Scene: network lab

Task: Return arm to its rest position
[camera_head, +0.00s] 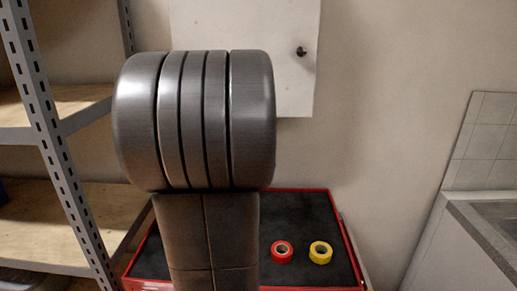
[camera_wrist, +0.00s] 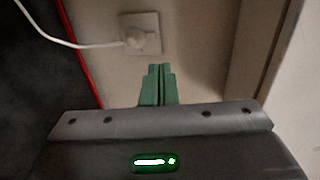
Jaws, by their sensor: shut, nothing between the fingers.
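My gripper (camera_wrist: 160,70) shows in the wrist view as two green fingers pressed together, shut and empty. It points toward a beige wall and touches nothing that I can see. In the head view my own dark grey arm fills the middle and my gripper is hidden from that view.
A red-rimmed cart top with a black mat (camera_head: 300,217) stands behind my arm, bearing a red tape roll (camera_head: 282,252) and a yellow tape roll (camera_head: 320,252). Metal shelving (camera_head: 50,140) is at left, a counter (camera_head: 470,235) at right. A wall socket (camera_wrist: 140,35) holds a white cable.

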